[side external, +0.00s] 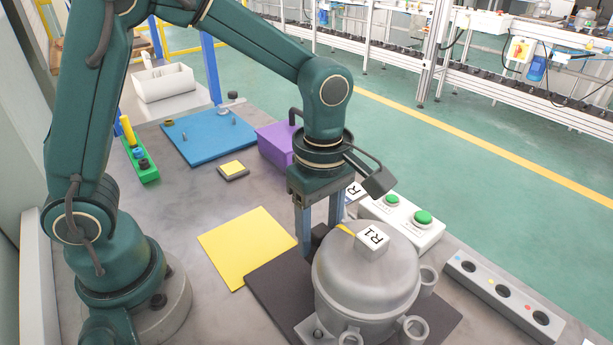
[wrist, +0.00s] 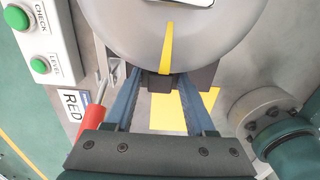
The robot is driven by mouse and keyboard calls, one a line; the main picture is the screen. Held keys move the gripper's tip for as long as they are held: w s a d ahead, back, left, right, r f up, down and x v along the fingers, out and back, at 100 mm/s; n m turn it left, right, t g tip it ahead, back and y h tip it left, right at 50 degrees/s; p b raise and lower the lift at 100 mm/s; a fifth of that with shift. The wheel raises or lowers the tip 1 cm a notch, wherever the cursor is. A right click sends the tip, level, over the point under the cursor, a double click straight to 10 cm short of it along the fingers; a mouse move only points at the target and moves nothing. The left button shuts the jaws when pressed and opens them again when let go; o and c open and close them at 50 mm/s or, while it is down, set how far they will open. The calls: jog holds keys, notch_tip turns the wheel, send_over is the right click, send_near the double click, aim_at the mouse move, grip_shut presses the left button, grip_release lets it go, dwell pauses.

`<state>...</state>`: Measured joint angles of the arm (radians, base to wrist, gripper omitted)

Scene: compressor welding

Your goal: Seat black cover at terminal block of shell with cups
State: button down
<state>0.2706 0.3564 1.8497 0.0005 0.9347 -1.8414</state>
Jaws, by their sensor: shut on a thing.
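The grey shell (side external: 365,275) stands upright on a dark mat (side external: 270,285), with short round cups (side external: 428,280) around its lower side and a white R1 block on top. Its rounded top (wrist: 130,40) fills the upper wrist view, and a yellow stripe (wrist: 167,45) runs down it towards my fingers. My gripper (side external: 320,245) points down close beside the shell on its far-left side. In the wrist view its blue fingers (wrist: 160,88) are shut on a small dark piece, apparently the black cover (wrist: 164,82), against or very near the shell wall. The terminal block is hidden, so I cannot tell whether they touch.
A button box with green buttons (side external: 407,216) and a grey strip with holes (side external: 505,300) lie to the right. A yellow sheet (side external: 245,245), a purple box (side external: 275,145) and a blue plate (side external: 210,137) lie left and behind. In the wrist view, a red-handled tool (wrist: 92,120) is close left of my fingers.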

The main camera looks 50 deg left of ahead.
jog(key=shift+f, duration=0.1)
jog(key=shift+c, duration=0.8)
grip_release()
jog(key=shift+r, duration=2.55)
jog(key=shift+r, duration=0.15)
jog(key=s+a+r+m+t, duration=0.3)
jog(key=s+a+m+t, duration=0.2)
jog(key=m, duration=1.3)
jog(key=s+a, duration=0.2)
jog(key=s, duration=0.2)
jog(key=shift+r+t, duration=0.25)
jog(key=shift+t, duration=0.05)
